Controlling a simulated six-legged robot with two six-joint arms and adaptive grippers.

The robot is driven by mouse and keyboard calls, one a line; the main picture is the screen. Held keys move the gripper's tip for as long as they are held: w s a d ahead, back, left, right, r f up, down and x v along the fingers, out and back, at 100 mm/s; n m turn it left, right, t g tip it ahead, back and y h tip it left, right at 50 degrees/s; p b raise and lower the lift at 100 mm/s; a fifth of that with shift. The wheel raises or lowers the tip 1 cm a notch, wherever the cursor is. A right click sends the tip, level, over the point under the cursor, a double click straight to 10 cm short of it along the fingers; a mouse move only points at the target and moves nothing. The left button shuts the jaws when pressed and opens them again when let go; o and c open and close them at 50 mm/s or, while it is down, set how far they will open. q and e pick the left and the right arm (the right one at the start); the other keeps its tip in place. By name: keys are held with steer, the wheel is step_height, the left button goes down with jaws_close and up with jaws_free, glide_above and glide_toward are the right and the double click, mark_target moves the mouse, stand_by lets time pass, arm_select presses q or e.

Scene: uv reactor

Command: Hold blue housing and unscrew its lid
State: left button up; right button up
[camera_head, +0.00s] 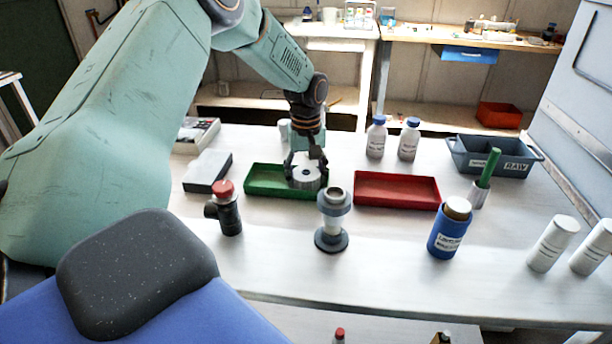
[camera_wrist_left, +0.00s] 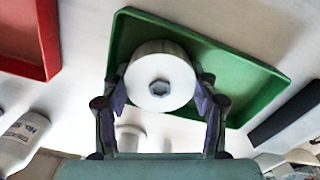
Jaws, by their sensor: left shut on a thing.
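My left gripper (camera_head: 306,168) is shut on a round, pale grey-white lid-like piece (camera_head: 305,181). In the left wrist view, its fingers (camera_wrist_left: 161,92) clasp both sides of this piece (camera_wrist_left: 160,65), which has a hexagonal mark at its centre. The piece is over the green tray (camera_head: 261,192); I cannot tell whether it touches the tray floor. A grey-blue flanged housing (camera_head: 334,201) with a pale middle stands upright in front of the trays, untouched. A blue labelled container (camera_head: 447,236) with a brownish top stands farther right. My right gripper is not in view.
A red tray (camera_head: 396,189) lies right of the green one. A black fitting with a red cap (camera_head: 227,207) and a grey box (camera_head: 208,172) stand left. White bottles (camera_head: 375,138), a grey RAW bin (camera_head: 490,157) and white cylinders (camera_head: 553,243) stand around.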

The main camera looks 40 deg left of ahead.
mark_target(306, 173)
arm_select(q)
steer(key=shift+s, duration=0.1)
steer(key=o, duration=1)
steer(key=shift+f, duration=0.15)
steer(key=shift+r, duration=0.3)
step_height(306, 173, up, 12)
steer(key=p, duration=0.2)
